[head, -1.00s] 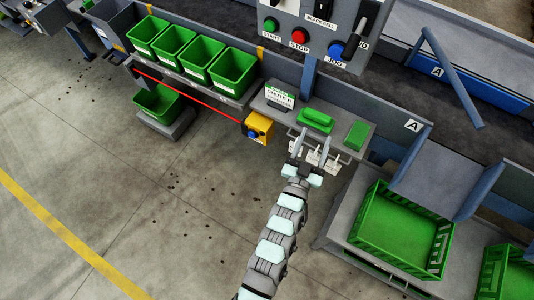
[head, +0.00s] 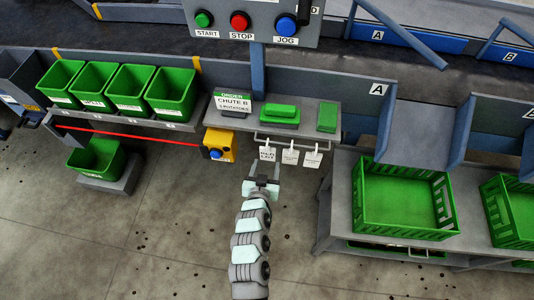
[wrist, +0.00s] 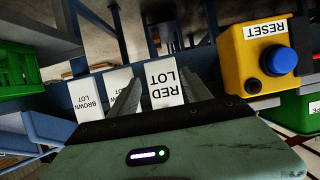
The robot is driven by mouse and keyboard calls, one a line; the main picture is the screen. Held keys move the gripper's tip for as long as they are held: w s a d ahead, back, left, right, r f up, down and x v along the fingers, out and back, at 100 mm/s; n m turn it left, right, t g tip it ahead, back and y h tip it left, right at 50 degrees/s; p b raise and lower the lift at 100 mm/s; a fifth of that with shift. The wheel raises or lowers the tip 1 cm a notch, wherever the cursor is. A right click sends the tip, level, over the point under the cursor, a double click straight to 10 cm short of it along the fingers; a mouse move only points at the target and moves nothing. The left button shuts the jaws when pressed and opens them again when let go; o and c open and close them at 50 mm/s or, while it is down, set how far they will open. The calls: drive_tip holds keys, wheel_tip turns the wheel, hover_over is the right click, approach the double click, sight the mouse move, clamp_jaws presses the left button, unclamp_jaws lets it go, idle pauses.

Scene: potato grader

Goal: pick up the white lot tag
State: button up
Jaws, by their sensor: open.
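Three white lot tags hang in a row from a rail under the shelf. In the head view the left one is the red lot tag (head: 268,153), then a middle tag (head: 290,156) and a right tag (head: 312,158) with print too small to read. In the wrist view, upside down, the red lot tag (wrist: 165,84) shows between my fingers, and the brown lot tag (wrist: 87,92) is at the far side. The middle tag (wrist: 115,80) reads LOT; its first word is hidden behind a finger. My gripper (head: 263,172) is open and empty, just below the red lot tag.
A yellow reset box (head: 219,146) with a blue button stands left of the tags. The shelf (head: 297,112) above holds a chute B sign and green items. A green crate (head: 366,215) on a bench is at right. Open floor lies below.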

sight(267, 157)
drive_tip(key=shift+b+x, duration=0.65)
drive_tip(key=shift+x, duration=2.15)
drive_tip(key=shift+a+r, duration=0.15)
drive_tip(key=shift+r, duration=0.05)
drive_tip(key=shift+c, duration=0.6)
drive_tip(key=c, duration=1.1)
drive_tip(key=shift+o, duration=0.2)
drive_tip(key=shift+r, duration=0.15)
